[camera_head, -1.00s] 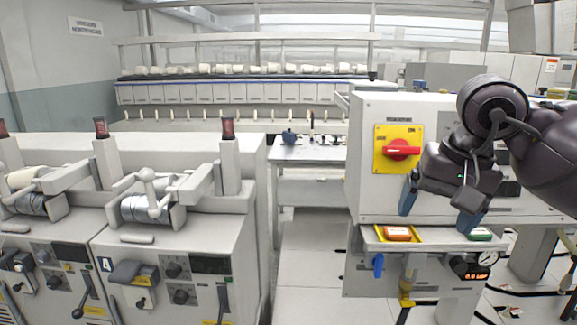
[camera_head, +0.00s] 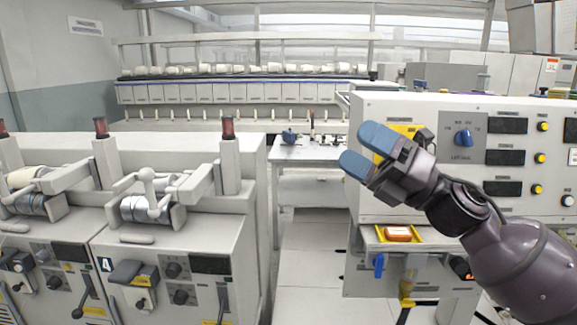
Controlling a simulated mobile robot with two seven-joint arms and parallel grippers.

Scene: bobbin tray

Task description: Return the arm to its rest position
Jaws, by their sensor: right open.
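My right gripper (camera_head: 365,150) is raised in front of the control cabinet (camera_head: 375,205) on the right. Its two blue fingers point up and to the left, with a gap between them, and nothing shows in the gap. The purple-black arm (camera_head: 525,265) comes in from the lower right. The gripper hides most of the yellow switch plate (camera_head: 408,130) and its red handle. My left gripper is out of view.
A yellow tray (camera_head: 381,237) with an orange item (camera_head: 398,233) sits on the ledge below the gripper. Grey machines (camera_head: 245,210) fill the left. A white side table (camera_head: 300,152) stands behind. The floor between (camera_head: 305,270) is clear.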

